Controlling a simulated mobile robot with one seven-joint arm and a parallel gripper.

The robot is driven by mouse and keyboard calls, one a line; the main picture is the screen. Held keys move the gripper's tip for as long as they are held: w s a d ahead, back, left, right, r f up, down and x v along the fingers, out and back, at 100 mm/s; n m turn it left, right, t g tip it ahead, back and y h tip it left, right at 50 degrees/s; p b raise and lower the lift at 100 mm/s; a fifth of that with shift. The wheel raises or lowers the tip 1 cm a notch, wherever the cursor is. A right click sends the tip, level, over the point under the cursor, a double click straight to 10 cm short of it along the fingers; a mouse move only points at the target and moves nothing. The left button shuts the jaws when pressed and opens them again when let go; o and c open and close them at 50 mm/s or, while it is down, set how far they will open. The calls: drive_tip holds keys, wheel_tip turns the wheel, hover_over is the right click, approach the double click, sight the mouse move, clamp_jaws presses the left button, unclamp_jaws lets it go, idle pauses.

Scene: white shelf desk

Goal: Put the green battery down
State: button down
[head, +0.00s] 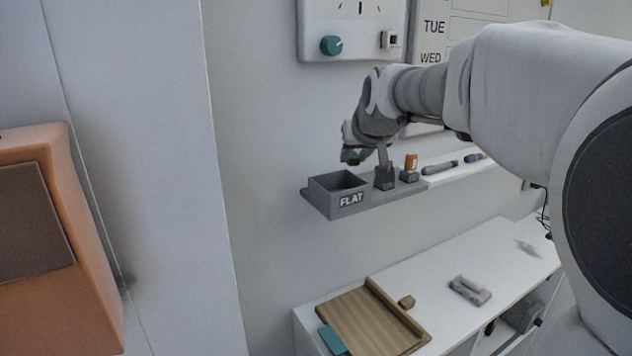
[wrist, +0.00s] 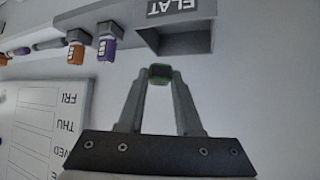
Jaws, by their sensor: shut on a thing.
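My gripper (head: 352,154) is shut on the green battery (wrist: 159,74), which sits between the fingertips in the wrist view. In the head view the battery is a small dark green end (head: 350,161) just above the grey open box marked FLAT (head: 351,198). The battery is outside the box, apart from its rim as far as I can tell. The same box (wrist: 205,43) shows at the top of the wrist view, just past the battery.
Beside the box, an orange battery (head: 411,161) stands in a holder; a purple battery (wrist: 107,47) stands in another. Pen-like items (head: 440,167) lie farther along the shelf. Below is a white desk (head: 400,283) with a wooden tray (head: 365,318) and a grey object (head: 470,290).

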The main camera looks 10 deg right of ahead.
drive_tip(key=shift+s+a+f, duration=0.1)
drive_tip(key=shift+a+f, duration=0.3)
drive_tip(key=shift+a, duration=0.2)
drive_tip(key=shift+a+f, duration=0.4)
drive_tip(key=shift+a, duration=0.15)
drive_tip(key=shift+f, duration=1.85)
drive_tip(key=shift+f+b, duration=0.6)
drive_tip(key=shift+b, duration=0.25)
drive_tip(key=shift+f, duration=0.1)
drive_tip(key=c, duration=0.6)
unclamp_jaws()
